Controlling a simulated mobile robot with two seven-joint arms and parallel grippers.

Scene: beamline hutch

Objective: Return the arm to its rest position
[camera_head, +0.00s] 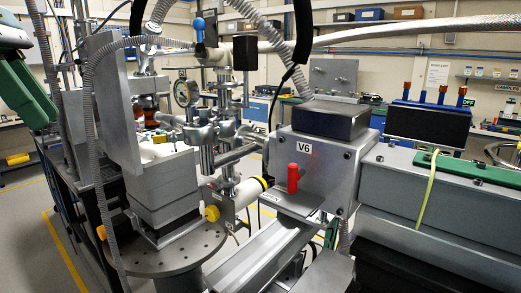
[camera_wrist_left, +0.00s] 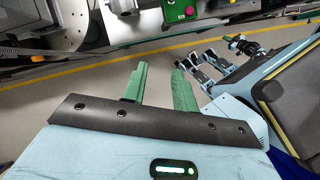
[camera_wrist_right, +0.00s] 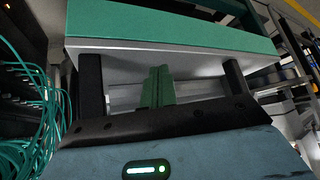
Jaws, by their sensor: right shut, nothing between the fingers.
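My left gripper (camera_head: 44,118) shows at the upper left edge of the head view, its green fingers pointing down. In the left wrist view its two green fingers (camera_wrist_left: 159,72) stand apart with nothing between them, above the grey floor. My right gripper (camera_wrist_right: 160,70) shows only in the right wrist view. Its green fingers are together and hold nothing. They are close to a pale grey box-like body with a green face (camera_wrist_right: 170,25); whether they touch it I cannot tell. My right arm is not clearly visible in the head view.
The V6 unit (camera_head: 315,165) with a red handle (camera_head: 293,178) stands at centre right. A round perforated plate (camera_head: 165,254) and ribbed hose (camera_head: 92,130) are at left. Green cables (camera_wrist_right: 35,120) hang at left in the right wrist view. Open floor (camera_wrist_left: 35,115) shows below the left gripper.

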